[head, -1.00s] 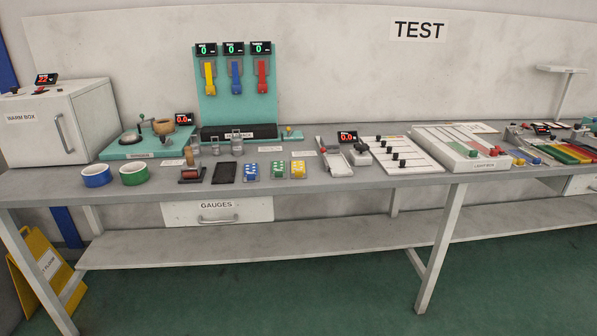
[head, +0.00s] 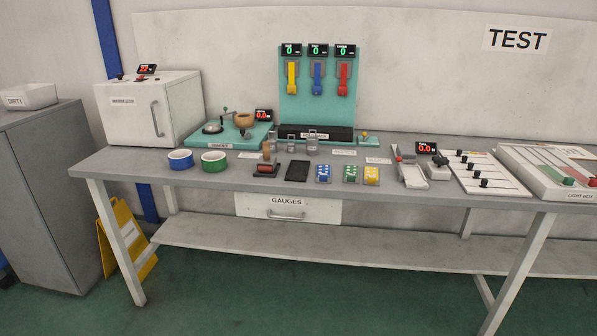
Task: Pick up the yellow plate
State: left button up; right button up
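A small yellow piece with white marks (head: 371,175), the likeliest yellow plate, lies near the front edge of the grey bench (head: 430,192). A green piece (head: 350,173) and a blue piece (head: 323,173) of the same kind lie in a row to its left. They are too small to make out in detail. A yellow strap-like part (head: 292,76) also hangs on the teal panel (head: 317,108) behind. Neither of my grippers is in view.
Left of the pieces are a black pad (head: 298,170), a red roller (head: 266,170), green tape (head: 214,162) and blue tape (head: 180,159). A scale-like tray (head: 412,175) stands to the right. A grey cabinet (head: 50,190) and yellow floor sign (head: 127,240) are at left.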

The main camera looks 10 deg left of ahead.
aim_at(371, 177)
jog(key=i+l+u, duration=0.35)
jog(key=i, duration=0.2)
jog(key=i+l+u, duration=0.35)
jog(key=i, duration=0.15)
